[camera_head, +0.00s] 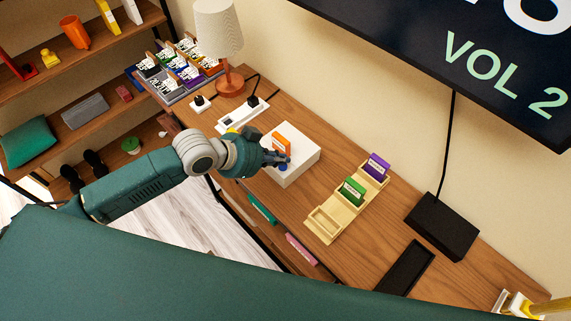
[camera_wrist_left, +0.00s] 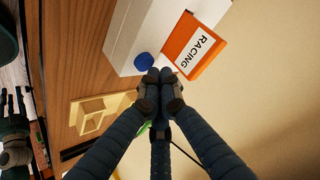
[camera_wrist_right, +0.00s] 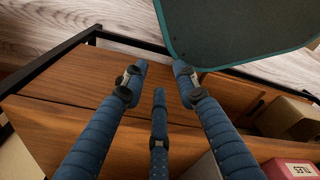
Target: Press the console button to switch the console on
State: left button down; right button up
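The white console (camera_head: 292,166) stands on the wooden desk with an orange cartridge (camera_head: 282,143) upright in its top. In the left wrist view this cartridge (camera_wrist_left: 195,46) reads RACING. A round blue button (camera_wrist_left: 144,62) is on the console (camera_wrist_left: 150,25), beside the cartridge; in the head view the button (camera_head: 283,167) is partly hidden. My left gripper (camera_head: 284,159) is at the console, its fingertips (camera_wrist_left: 160,76) together and empty, close to the button; I cannot tell if they touch it. My right gripper (camera_wrist_right: 160,75) is open and empty, away from the console.
A wooden cartridge rack (camera_head: 325,225) holds a green cartridge (camera_head: 352,191) and a purple cartridge (camera_head: 378,167). A lamp (camera_head: 229,84), a power strip (camera_head: 243,116), a black box (camera_head: 442,226) and a black tray (camera_head: 405,268) are also on the desk. A large screen (camera_head: 470,50) hangs above.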

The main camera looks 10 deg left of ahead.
aim_at(281, 167)
pick_arm(q)
jog(key=shift+f, duration=0.55)
dwell(0.6)
jog(key=shift+r, duration=0.15)
jog(key=shift+r+p, duration=0.7)
jog(key=shift+p, duration=0.1)
notch_tip(281, 167, up, 5)
jog(key=p, duration=0.5)
jog(key=shift+r, duration=0.1)
dwell(0.7)
